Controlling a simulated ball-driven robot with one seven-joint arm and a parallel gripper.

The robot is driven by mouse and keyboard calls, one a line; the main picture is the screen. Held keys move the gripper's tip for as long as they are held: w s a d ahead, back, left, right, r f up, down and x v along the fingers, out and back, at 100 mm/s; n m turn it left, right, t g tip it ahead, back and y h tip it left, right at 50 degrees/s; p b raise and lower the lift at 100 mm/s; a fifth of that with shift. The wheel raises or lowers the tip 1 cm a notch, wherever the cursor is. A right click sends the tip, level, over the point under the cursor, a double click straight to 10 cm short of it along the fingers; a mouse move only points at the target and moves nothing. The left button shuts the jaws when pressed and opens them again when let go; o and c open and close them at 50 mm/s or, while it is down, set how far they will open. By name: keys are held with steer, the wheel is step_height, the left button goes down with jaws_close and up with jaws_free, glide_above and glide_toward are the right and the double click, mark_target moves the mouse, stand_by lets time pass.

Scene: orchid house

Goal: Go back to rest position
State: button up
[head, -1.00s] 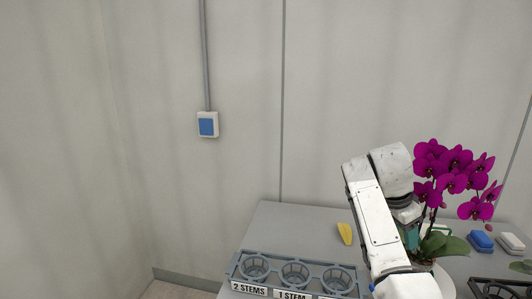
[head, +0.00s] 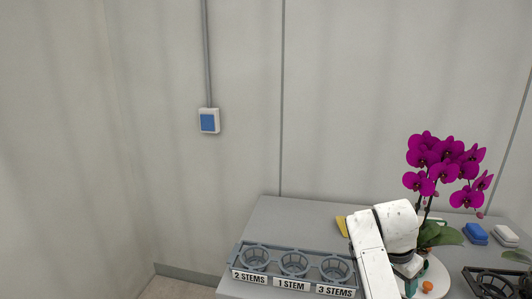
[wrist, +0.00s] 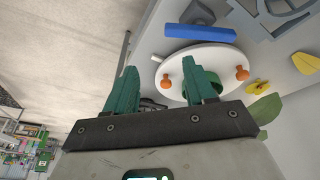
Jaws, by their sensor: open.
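My gripper (wrist: 163,90) shows in the wrist view with its two green fingers apart and nothing between them. In the head view my gripper (head: 411,277) is low at the right, partly hidden behind my white arm. It is in front of a round white turntable-like disc (head: 437,280). The disc also shows in the wrist view (wrist: 222,57), beyond the fingers, with orange knobs on it. A magenta orchid (head: 445,165) stands upright at the right, just beyond my gripper.
A rack (head: 315,267) with three cups, labelled 2 STEMS, 1 STEM and 3 STEMS, stands at the table's front. A yellow piece (head: 342,225) lies behind my arm.

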steer(key=s+a+f+n+y+b, duration=0.2)
steer(key=s+f+n, duration=0.4)
steer(key=s+f, duration=1.2)
steer(key=s+a+f+n+b, duration=0.1)
steer(key=s+n, duration=0.2)
steer(key=s, duration=0.9)
steer(key=s+a+f+n+y+b, duration=0.1)
steer(key=s+a+f+n, duration=0.1)
steer(key=s, duration=1)
steer(key=shift+a+n+b, duration=0.15)
steer(key=shift+n+b, duration=0.15)
steer(key=shift+n, duration=0.2)
